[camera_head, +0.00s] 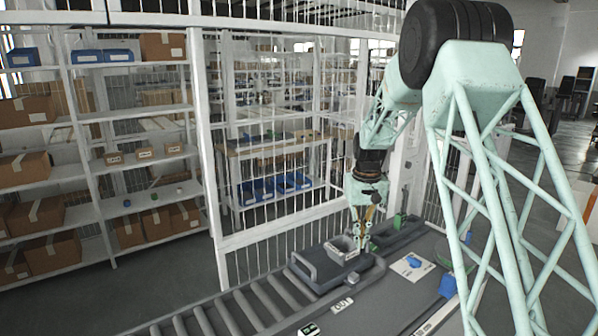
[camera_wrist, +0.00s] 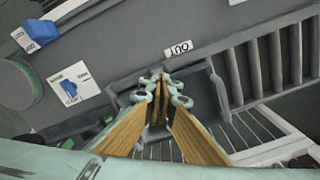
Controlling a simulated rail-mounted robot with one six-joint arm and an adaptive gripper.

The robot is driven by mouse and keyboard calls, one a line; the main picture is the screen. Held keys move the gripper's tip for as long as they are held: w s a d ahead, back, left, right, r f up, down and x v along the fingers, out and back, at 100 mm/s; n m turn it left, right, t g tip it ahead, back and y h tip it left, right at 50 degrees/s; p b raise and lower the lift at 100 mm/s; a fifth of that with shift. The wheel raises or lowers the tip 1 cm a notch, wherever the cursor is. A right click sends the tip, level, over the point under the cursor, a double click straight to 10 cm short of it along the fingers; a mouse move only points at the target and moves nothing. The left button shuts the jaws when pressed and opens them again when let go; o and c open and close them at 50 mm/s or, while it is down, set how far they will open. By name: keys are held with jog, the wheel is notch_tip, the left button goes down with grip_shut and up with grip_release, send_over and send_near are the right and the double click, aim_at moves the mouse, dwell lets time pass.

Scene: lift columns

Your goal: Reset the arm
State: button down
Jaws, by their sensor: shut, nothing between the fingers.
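My gripper (camera_head: 364,228) hangs from my pale green arm in the head view, pointing down over the conveyor area. In the wrist view my gripper (camera_wrist: 162,88) has its two fingertips together, with nothing between them. Whether the fingertips touch the bin I cannot tell.
A roller conveyor (camera_head: 235,312) runs to the lower left. A white card with a blue item (camera_head: 413,263) lies on the dark table, and another blue object (camera_head: 447,286) is nearby. A white barred fence stands behind, with shelves of boxes (camera_head: 45,253) at left.

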jog(key=s+r+t+b, duration=0.1)
jog(key=s+r+b, duration=0.1)
jog(key=s+r, duration=1.05)
jog(key=s+r+t+b, duration=0.1)
jog(key=s+r+b, duration=0.1)
jog(key=s+r, duration=1.05)
jog(key=s+f+b, duration=0.2)
jog(key=s+f, duration=0.2)
jog(key=s, duration=1.4)
jog(key=s+f+m+t+b, duration=0.1)
jog(key=s+f, duration=0.3)
jog(key=s, duration=1.4)
jog(key=shift+s+t+b, duration=0.3)
jog(key=shift+b, duration=0.45)
